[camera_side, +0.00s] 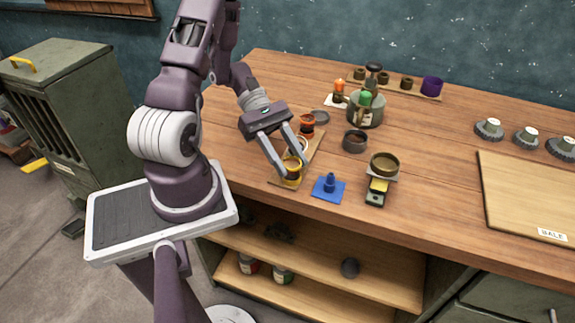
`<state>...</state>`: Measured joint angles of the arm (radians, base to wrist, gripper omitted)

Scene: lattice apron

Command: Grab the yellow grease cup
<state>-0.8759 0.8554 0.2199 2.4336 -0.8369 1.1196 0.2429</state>
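The yellow grease cup (292,170) is on the near end of a narrow wooden board (317,142), towards the front edge of the bench. My gripper (293,167) reaches down to it from the upper left, with one finger on each side of the cup. The fingers stand apart, and part of the cup is hidden by them. I cannot tell whether they touch or press on it. A pale-rimmed cup (301,144) is just behind the yellow one, and an orange-red cup (307,125) stands at the board's far end.
A blue piece with a peg (329,187) lies right of the yellow cup. Beyond it are a bowl on a scale-like stand (383,165) and a dark cup (355,141). A grey pot (366,109) holds bottles behind. Bare bench lies left of the board.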

